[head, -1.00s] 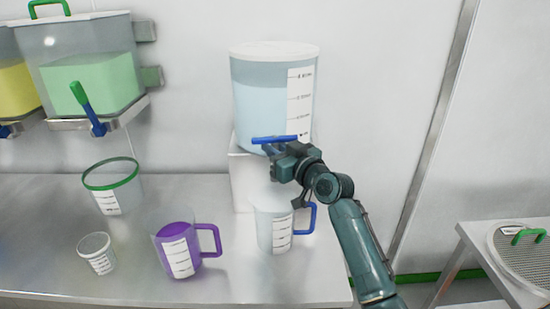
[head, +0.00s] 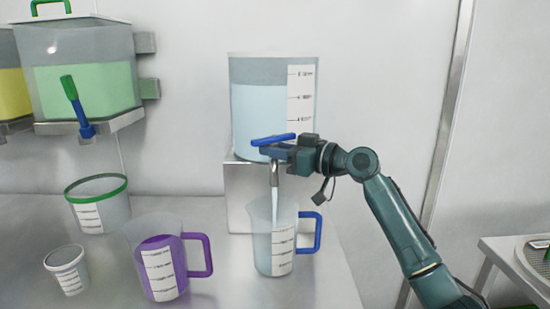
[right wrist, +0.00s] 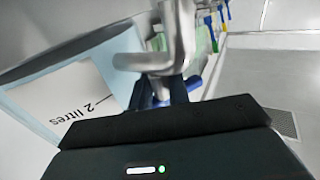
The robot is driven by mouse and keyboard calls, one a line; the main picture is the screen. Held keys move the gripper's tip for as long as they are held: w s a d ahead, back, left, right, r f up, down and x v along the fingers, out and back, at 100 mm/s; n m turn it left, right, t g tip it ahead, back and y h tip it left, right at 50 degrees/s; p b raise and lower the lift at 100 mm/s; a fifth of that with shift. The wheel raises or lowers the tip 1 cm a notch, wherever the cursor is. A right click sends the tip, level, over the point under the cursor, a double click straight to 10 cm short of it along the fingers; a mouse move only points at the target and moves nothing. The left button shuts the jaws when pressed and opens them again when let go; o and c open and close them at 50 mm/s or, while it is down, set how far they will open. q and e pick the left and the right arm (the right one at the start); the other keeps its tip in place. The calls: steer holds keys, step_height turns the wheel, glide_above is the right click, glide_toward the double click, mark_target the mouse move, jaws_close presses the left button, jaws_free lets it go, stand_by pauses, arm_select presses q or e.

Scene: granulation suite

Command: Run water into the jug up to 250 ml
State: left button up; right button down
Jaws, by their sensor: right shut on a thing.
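The clear jug with a blue handle (head: 262,243) stands upright on the bench, under the tap spout (head: 275,176). A thin pale stream of water (head: 274,208) runs from the spout into the jug. The water level against the jug's scale is too faint to read. The water tank (head: 258,105) stands above on a pale block, part full of light blue water. My right gripper (head: 268,151) is shut on the blue tap handle (head: 275,139) at the tank's front. The metal spout also shows close up in the right wrist view (right wrist: 145,62). My left gripper is out of view.
A jug of purple liquid (head: 160,262), a small cup (head: 66,270) and a green-rimmed tub (head: 100,212) stand to the left on the steel bench (head: 215,290). Tanks of green (head: 85,85) and yellow liquid hang on the wall. A side table (head: 505,262) stands at right.

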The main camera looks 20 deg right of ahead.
steer(key=c, duration=1.4)
jaws_free()
steer(key=shift+b+v, duration=0.9)
steer(key=shift+v, duration=5.7)
steer(key=shift+r, duration=0.1)
